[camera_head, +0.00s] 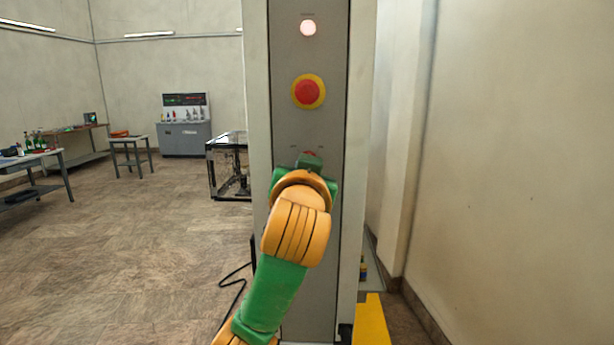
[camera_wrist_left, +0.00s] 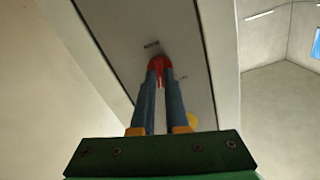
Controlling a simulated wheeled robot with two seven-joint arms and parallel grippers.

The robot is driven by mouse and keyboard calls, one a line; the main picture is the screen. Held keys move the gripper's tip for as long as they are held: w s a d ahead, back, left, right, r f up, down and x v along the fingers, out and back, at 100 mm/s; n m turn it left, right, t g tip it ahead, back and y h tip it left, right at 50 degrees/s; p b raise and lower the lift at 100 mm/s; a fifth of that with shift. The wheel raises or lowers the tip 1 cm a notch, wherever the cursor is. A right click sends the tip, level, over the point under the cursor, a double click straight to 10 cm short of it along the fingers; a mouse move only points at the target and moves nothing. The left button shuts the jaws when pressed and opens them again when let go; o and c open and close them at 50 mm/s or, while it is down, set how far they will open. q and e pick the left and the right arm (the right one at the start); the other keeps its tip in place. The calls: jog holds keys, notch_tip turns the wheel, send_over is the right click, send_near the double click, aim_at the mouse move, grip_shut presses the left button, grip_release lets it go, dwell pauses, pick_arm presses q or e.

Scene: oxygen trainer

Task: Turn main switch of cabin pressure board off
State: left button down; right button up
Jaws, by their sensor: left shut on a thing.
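The cabin pressure board (camera_head: 310,55) is a tall, narrow grey panel in a pale frame, straight ahead in the head view. It bears a lit pale lamp (camera_head: 308,28) at the top and a red button on a yellow ring (camera_head: 308,91) below it. The red main switch (camera_wrist_left: 157,63) sits lower on the panel; in the head view it is mostly hidden behind my left gripper (camera_head: 309,160). In the left wrist view the two blue-grey fingers of my left gripper (camera_wrist_left: 159,75) are closed around the red switch. My right gripper is not in view.
A wall (camera_head: 520,150) stands close on the right. A yellow piece (camera_head: 371,320) lies at the board's foot, and a black cable (camera_head: 236,283) runs on the floor left of it. Tables and a grey console (camera_head: 185,138) stand far back left. The left floor is mostly open.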

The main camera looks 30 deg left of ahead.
pick_arm(q)
jog(key=n+b, duration=0.3)
jog(key=n, duration=0.9)
jog(key=shift+r, duration=0.1)
dwell(0.4)
jog(key=c, duration=0.9)
grip_release()
jog(key=shift+s, duration=0.1)
